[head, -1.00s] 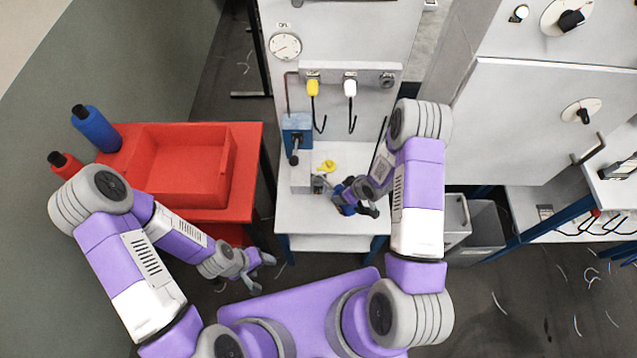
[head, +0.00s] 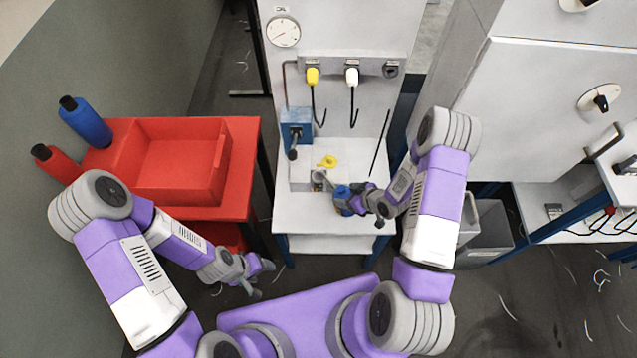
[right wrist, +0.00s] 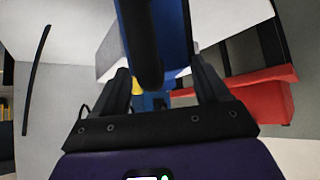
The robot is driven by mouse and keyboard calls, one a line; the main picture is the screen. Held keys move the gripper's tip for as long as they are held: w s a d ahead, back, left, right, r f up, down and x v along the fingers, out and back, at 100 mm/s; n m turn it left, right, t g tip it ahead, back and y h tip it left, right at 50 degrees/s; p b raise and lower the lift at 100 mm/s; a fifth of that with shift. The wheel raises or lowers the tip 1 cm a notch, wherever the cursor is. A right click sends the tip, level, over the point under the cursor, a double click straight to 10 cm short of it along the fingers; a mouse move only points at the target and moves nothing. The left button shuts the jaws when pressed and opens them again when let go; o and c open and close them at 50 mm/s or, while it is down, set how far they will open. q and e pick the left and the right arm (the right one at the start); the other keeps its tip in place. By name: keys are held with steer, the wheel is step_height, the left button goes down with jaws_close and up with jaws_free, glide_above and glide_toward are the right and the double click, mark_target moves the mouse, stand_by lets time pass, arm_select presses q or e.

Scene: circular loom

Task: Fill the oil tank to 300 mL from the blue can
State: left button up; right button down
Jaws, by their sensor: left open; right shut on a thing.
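The right wrist view shows the blue can (right wrist: 130,22) and a black part close between the fingers (right wrist: 165,88). I cannot tell its exact tilt or whether oil flows. The pale tank block (head: 300,173) sits on the bench, with a yellow cap (head: 327,162) on top. The oil gauge (head: 283,31) is on the panel; its reading is too small. My left gripper (head: 256,272) is open and empty, left of the bench.
A red table with a red tray (head: 181,170) stands at the left, with a blue bottle (head: 87,122) and red bottle (head: 55,163) beside it. A blue box with a lever (head: 296,126) and hanging yellow and white handles (head: 312,77) are behind the tank.

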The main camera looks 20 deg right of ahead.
steer(key=shift+s+d+f+t+y+b, duration=0.15)
steer(key=shift+f+t+y+b, duration=0.4)
steer(key=shift+b, duration=1)
steer(key=shift+s+a+f+t+y+b, duration=0.1)
steer(key=shift+f+t+b, duration=0.5)
steer(key=shift+f+b, duration=0.7)
steer(key=shift+s+d+f+t+y+b, duration=0.15)
steer(key=shift+f+t+y+b, duration=0.3)
steer(key=shift+b, duration=1.4)
steer(key=s+a+r+p, duration=0.2)
steer(key=s+r+p, duration=0.1)
steer(key=r, duration=0.2)
steer(key=shift+s+a+r, duration=0.15)
steer(key=shift+s+a, duration=0.2)
steer(key=shift+a, duration=0.05)
steer(key=shift+w+r, duration=0.1)
